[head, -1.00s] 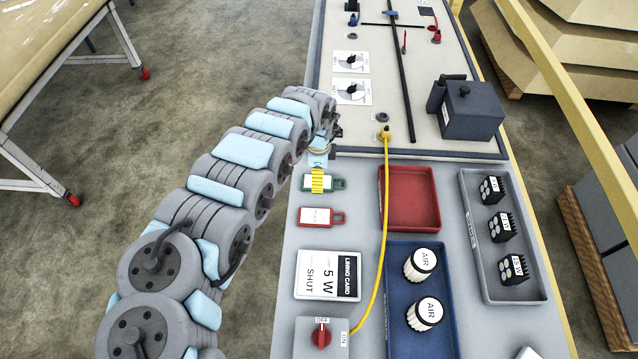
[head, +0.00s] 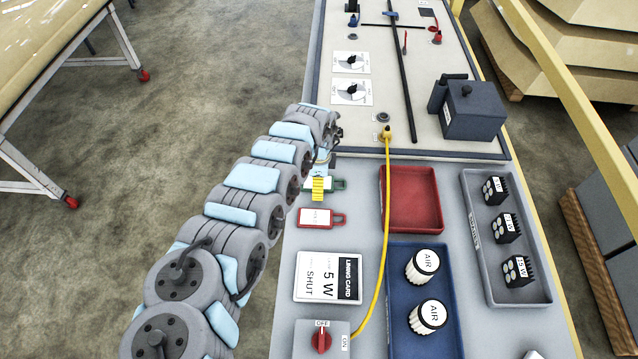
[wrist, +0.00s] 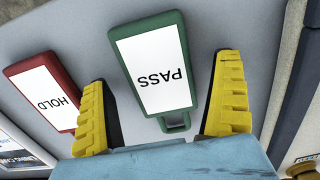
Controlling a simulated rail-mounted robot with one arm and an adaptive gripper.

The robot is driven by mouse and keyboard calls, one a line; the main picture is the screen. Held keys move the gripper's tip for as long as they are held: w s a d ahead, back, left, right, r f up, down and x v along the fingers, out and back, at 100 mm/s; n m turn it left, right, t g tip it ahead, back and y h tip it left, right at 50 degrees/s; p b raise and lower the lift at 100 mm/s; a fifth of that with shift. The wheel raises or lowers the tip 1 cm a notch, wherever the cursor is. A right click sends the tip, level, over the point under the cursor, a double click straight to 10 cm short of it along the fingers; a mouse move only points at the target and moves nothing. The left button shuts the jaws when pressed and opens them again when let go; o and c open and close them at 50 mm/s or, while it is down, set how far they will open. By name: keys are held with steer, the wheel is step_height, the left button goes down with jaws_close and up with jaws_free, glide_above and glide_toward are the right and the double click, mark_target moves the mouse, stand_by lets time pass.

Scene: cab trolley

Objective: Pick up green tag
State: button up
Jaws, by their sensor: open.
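The green tag (wrist: 150,62) lies flat on the grey trolley top, with a white face reading PASS and a loop at one end. In the head view the green tag (head: 339,184) is partly hidden behind my gripper (head: 318,186). In the wrist view my gripper (wrist: 166,108) is open, its yellow ridged fingers on either side of the tag's loop end. The fingers look apart from the tag; their height above it I cannot tell. The red tag (wrist: 44,95) reads HOLD and lies beside the left finger; it also shows in the head view (head: 319,218).
A red tray (head: 411,228) stands to the right of the tags. A blue tray (head: 392,335) holds AIR canisters. A lining card (head: 328,277) lies nearer me.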

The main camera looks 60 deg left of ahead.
steer(key=c, duration=1.3)
steer(key=shift+o, duration=0.2)
steer(key=shift+r, duration=0.1)
